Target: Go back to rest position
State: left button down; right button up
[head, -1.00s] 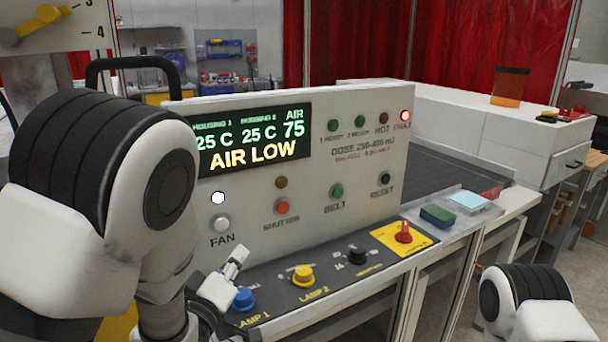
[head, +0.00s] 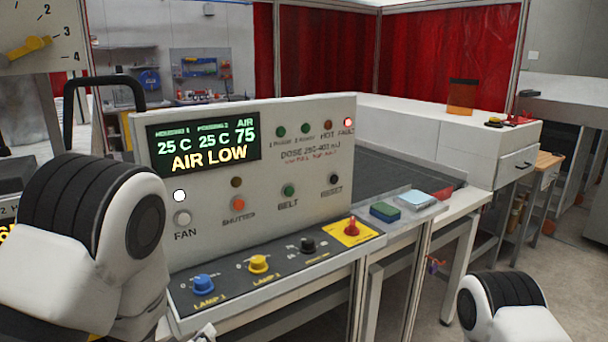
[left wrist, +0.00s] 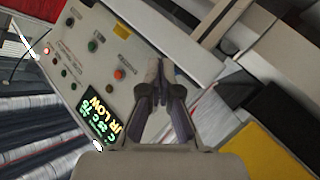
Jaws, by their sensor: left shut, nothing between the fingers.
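My left gripper shows in the left wrist view (left wrist: 162,75), shut and empty, its fingertips together. Its tips overlap the control panel in that picture, and I cannot tell the distance between them. In the head view only a small pale part of the left gripper (head: 203,333) shows at the bottom edge, below the blue LAMP 1 knob (head: 203,284). The control panel (head: 265,240) has a display (head: 203,145) reading 25 C, 25 C, AIR 75 and AIR LOW. My right gripper is out of view; only part of the right arm shows at the lower right.
A yellow LAMP 2 knob (head: 259,264), a black knob (head: 307,245) and a red switch (head: 352,227) line the sloped console.

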pick_arm(q)
jog(key=s+a+f+m+g+y, duration=0.1)
jog(key=s+a+f+g, duration=0.1)
jog(key=s+f+g, duration=0.5)
jog(key=s+a+f+m+y, duration=0.15)
jog(key=s+f, duration=0.35)
jog(key=f, duration=0.6)
jog(key=s+a+f+m+g, duration=0.1)
jog(key=s+f+g, duration=0.2)
jog(key=s, duration=0.6)
jog(key=s+a+f+m+g, duration=0.1)
jog(key=s+f+g, duration=0.3)
jog(key=s, duration=0.5)
notch_tip(320, 180, down, 3)
jog(key=shift+s+a+r+m+h, duration=0.2)
jog(key=shift+m+h, duration=0.25)
jog(key=shift+m, duration=0.3)
